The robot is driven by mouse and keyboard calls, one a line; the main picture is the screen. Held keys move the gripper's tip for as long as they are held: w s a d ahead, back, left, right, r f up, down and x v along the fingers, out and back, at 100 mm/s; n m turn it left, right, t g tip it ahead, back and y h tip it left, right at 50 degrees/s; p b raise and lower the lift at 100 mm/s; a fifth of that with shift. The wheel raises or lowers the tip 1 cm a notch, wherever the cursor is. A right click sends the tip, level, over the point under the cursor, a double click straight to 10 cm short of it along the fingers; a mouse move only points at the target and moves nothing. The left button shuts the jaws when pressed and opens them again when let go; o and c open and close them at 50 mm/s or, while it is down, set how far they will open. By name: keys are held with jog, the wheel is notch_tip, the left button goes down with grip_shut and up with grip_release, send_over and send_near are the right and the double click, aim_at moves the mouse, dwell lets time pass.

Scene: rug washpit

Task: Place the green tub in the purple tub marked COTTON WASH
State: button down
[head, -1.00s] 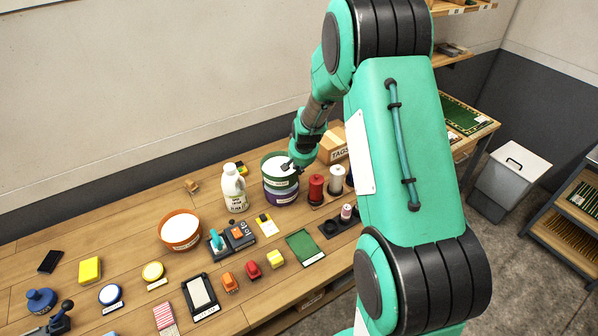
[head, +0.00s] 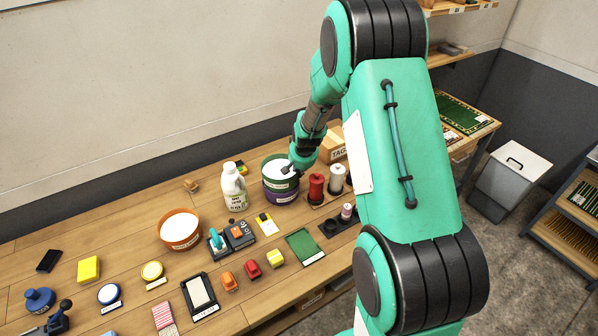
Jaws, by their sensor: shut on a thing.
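The green tub (head: 276,183) has white contents and sits at the mouth of the purple tub (head: 281,196) at the back of the bench. The purple tub carries a pale label too small to read. The green tub looks upright, with its lower part hidden by the purple tub. My gripper (head: 290,167) is at the green tub's right rim and is shut on it. The fingertips are small and partly hidden in this view.
A white jug (head: 235,190) stands close left of the tubs. Red (head: 316,188) and white (head: 337,180) spools stand to their right. A cardboard box (head: 333,148) is behind my gripper. An orange tub (head: 180,230) stands farther left.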

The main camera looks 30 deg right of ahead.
jog(key=c, duration=1.9)
grip_release()
jog(key=shift+s+r+p, duration=0.1)
jog(key=shift+r+p, duration=0.35)
jog(key=shift+r, duration=0.45)
jog(key=p+v, duration=0.1)
jog(key=v, duration=1)
jog(key=shift+s+a+r, duration=0.1)
